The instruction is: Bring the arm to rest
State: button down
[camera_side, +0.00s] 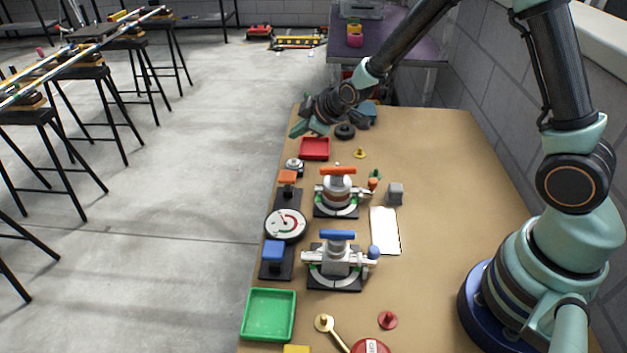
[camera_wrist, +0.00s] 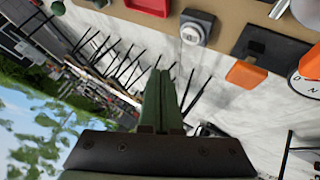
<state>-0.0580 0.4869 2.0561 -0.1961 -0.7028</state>
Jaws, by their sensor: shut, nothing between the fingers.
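My gripper (camera_side: 299,130) is at the far left edge of the table (camera_side: 440,190) in the side view, reached out by my long arm. Its green fingers show in the wrist view (camera_wrist: 160,85), pressed together with nothing between them. The gripper is up above the table's edge, just beyond the red tray (camera_side: 314,148). The red tray also shows at the top of the wrist view (camera_wrist: 148,6). No truck can be made out for certain.
Open floor (camera_side: 190,200) is left.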

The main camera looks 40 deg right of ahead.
jog(key=s+d+r+m+g, duration=0.1)
jog(key=s+r+m, duration=0.3)
jog(key=s+r, duration=0.3)
jog(key=s+d+r+m+g, duration=0.2)
jog(key=s+r, duration=0.6)
jog(key=s, duration=0.9)
jog(key=m, duration=0.2)
jog(key=shift+r+m+g, duration=0.25)
jog(key=shift+m+g, duration=0.05)
jog(key=shift+m, duration=0.1)
